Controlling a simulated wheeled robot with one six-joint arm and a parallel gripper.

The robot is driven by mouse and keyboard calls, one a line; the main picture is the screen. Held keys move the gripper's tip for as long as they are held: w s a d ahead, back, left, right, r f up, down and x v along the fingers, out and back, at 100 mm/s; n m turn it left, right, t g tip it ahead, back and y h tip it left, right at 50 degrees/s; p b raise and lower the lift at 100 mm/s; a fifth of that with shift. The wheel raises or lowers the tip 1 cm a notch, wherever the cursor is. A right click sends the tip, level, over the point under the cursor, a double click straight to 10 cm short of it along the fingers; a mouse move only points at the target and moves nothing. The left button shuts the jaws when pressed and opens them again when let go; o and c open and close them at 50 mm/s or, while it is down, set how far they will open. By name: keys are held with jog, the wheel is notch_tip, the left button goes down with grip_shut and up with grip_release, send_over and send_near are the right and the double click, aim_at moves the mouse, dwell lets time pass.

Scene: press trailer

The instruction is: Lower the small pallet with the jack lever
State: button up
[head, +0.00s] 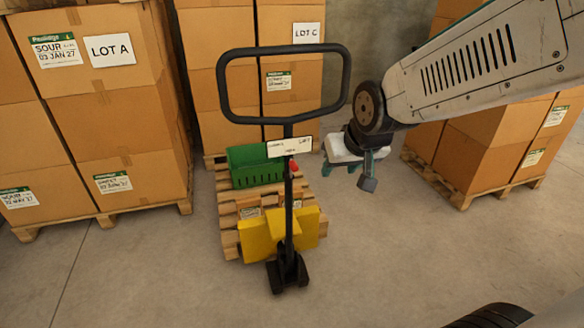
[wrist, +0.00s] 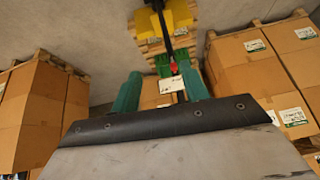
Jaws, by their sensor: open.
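The small pallet (head: 229,208) is wooden and sits low on the floor behind the yellow body (head: 257,237) of a pallet jack. The jack has a black upright shaft (head: 289,215) and a loop handle (head: 222,90). A small red lever (head: 293,165) shows on the shaft below a white sign (head: 289,147). The red lever also shows in the wrist view (wrist: 173,67), beyond the fingertips. My gripper (head: 350,172) is open and empty, right of the shaft and apart from it. Its green fingers (wrist: 160,88) stand spread in the wrist view.
A green crate (head: 256,167) stands on the small pallet. Tall carton stacks labelled LOT A (head: 100,105) and LOT C (head: 210,95) stand left and behind. More cartons (head: 490,150) stand on a pallet at right. The floor right of the jack is clear.

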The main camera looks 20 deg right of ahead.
jog(key=w+a+f+t, duration=0.15)
jog(key=w+f, duration=0.25)
jog(key=w, duration=0.5)
jog(key=m+t, duration=0.1)
jog(key=t, duration=0.4)
send_near(296, 170)
notch_tip(296, 170, up, 4)
notch_tip(296, 170, down, 8)
jog(key=w+t, duration=0.3)
jog(key=t, duration=0.2)
jog(key=w, duration=0.7)
jog(key=shift+a+f, duration=0.2)
jog(key=shift+a, duration=0.05)
grip_shut()
